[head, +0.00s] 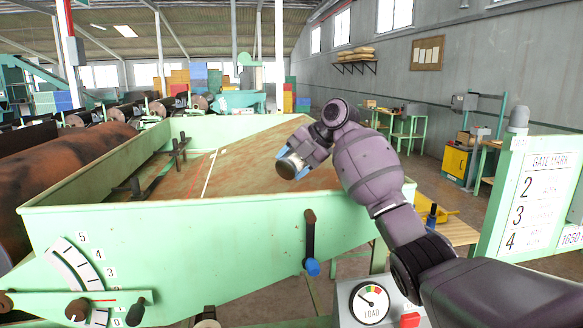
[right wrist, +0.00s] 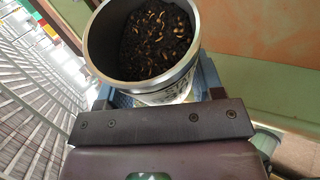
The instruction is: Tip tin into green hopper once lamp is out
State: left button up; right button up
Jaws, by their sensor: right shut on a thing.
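My right gripper (head: 304,152) is shut on a metal tin (head: 289,166) and holds it over the near right part of the green hopper (head: 180,225). In the right wrist view the tin (right wrist: 140,82) is open-mouthed and still holds dark loose stuff with brown curled pieces (right wrist: 155,38). The gripper (right wrist: 155,105) spans the tin's side. The hopper's sloped inside is brownish, with a white line and a red line on it. A grey domed lamp (head: 519,117) on the panel post at right shows no glow. My left gripper is not in view.
The gate mark board (head: 541,200) stands at right. A blue-tipped lever (head: 311,240) hangs on the hopper's front, with a numbered scale (head: 75,268) at left. A load dial (head: 370,303) and red button (head: 410,320) are at the bottom. Dark drums (head: 60,160) lie left.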

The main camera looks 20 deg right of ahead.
jog(key=shift+w+d+r+y, duration=0.2)
jog(key=shift+d+r+y, duration=0.1)
jog(key=shift+d+y, duration=0.15)
jog(key=y, duration=0.1)
jog(key=d+r+m+g+y, duration=0.1)
jog(key=r+m+y, duration=0.1)
jog(key=shift+w+d+r+g+y, duration=0.15)
jog(key=shift+w+r+g+y, duration=0.1)
jog(key=shift+w+g, duration=0.15)
jog(key=shift+w+d+r+m+g+y, duration=0.2)
jog(key=shift+d+r+m+y, duration=0.15)
jog(key=shift+y, duration=0.25)
jog(key=shift+w+d+r+m+g+y, duration=0.1)
jog(key=shift+w+d+r+m+y, duration=0.1)
jog(key=shift+m+y, duration=0.35)
jog(key=shift+w+d+r+m+y, duration=0.15)
jog(key=shift+d+m+y, duration=0.15)
jog(key=shift+y, duration=0.2)
jog(key=shift+w+d+r+m+y, duration=0.15)
jog(key=shift+d+m+y, duration=0.15)
jog(key=shift+y, duration=0.15)
jog(key=shift+r, duration=0.1)
